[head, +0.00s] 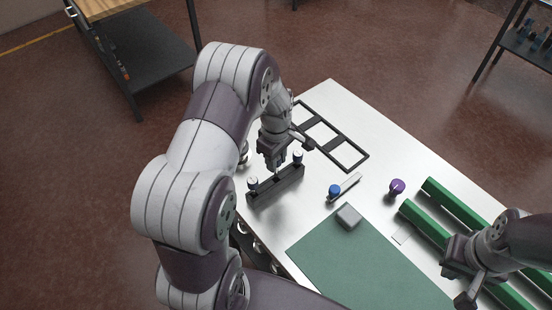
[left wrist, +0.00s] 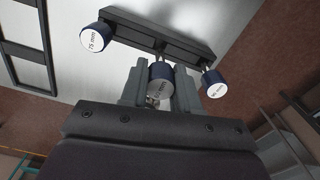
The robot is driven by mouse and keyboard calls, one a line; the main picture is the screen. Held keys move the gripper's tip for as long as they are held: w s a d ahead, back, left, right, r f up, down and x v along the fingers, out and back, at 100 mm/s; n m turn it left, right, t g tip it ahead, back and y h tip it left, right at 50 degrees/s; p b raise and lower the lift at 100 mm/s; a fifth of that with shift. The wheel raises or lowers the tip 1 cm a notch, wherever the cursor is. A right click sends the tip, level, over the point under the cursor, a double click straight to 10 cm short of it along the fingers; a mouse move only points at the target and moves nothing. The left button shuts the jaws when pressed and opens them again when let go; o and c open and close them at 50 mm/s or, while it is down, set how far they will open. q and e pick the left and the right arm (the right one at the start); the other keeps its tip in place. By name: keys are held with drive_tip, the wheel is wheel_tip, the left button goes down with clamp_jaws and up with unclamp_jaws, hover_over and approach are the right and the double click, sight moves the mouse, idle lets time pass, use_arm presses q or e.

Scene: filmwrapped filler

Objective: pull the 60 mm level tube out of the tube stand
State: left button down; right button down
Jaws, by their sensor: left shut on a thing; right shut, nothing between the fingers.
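The dark tube stand (head: 262,197) stands on the white table, and it also shows in the left wrist view (left wrist: 135,33). Three blue-capped tubes are at it. The outer tubes are one marked 75 mm (left wrist: 94,38) and one with a less readable label (left wrist: 214,84). My left gripper (head: 281,170) is shut on the middle tube (left wrist: 160,85), just under its cap; its label is hard to read. I cannot tell how deep that tube sits in its hole. My right gripper (head: 463,287) is shut and empty at the right, over the green rails.
A blue-capped piece (head: 335,190) lies near a grey block (head: 348,217) and a purple knob (head: 397,186). A green mat (head: 365,270) covers the front. A black three-window frame (head: 345,139) lies at the back. Green rails (head: 455,201) lie at the right.

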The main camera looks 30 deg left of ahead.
use_arm(q)
drive_tip(key=shift+r+p, duration=1.5)
drive_tip(key=shift+r, duration=0.5)
